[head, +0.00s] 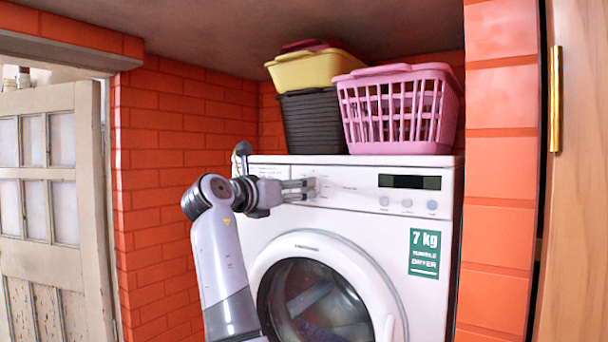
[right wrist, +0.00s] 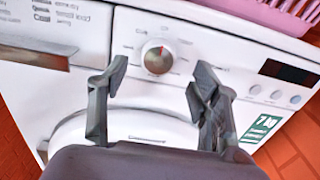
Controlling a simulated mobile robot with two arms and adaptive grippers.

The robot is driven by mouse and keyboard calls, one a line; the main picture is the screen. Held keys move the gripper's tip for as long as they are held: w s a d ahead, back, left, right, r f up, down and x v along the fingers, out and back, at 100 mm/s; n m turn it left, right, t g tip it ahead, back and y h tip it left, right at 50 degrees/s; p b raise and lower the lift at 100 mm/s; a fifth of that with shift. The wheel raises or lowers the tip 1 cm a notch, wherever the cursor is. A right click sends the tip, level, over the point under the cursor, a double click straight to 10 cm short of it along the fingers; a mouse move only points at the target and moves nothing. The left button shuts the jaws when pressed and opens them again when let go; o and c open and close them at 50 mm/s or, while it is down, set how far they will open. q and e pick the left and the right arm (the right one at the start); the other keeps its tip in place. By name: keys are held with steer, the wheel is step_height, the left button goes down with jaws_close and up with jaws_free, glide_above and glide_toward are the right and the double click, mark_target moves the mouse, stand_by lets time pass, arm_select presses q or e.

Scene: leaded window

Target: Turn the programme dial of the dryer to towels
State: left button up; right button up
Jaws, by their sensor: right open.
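The dryer (head: 350,213) is white with a round glass door and a "7 kg tumble dryer" label. Its programme dial (right wrist: 157,57) is a round silver knob with a red mark near its top, with small labels around it too blurred to read. In the head view the dial (head: 313,188) shows just past my right fingertips. My right gripper (right wrist: 157,75) is open, its two fingers apart on either side of the dial in the right wrist view. I cannot tell whether the fingers touch it. My left gripper is not in view.
Yellow (head: 312,70) and dark (head: 311,120) baskets and a pink basket (head: 398,108) stand on the dryer. A dark display (head: 409,182) and several buttons sit right of the dial. Brick walls (head: 165,170) flank the dryer closely.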

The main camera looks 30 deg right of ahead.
steer(key=shift+p+x, duration=0.85)
steer(key=shift+x, duration=1.55)
steer(key=c, duration=1.1)
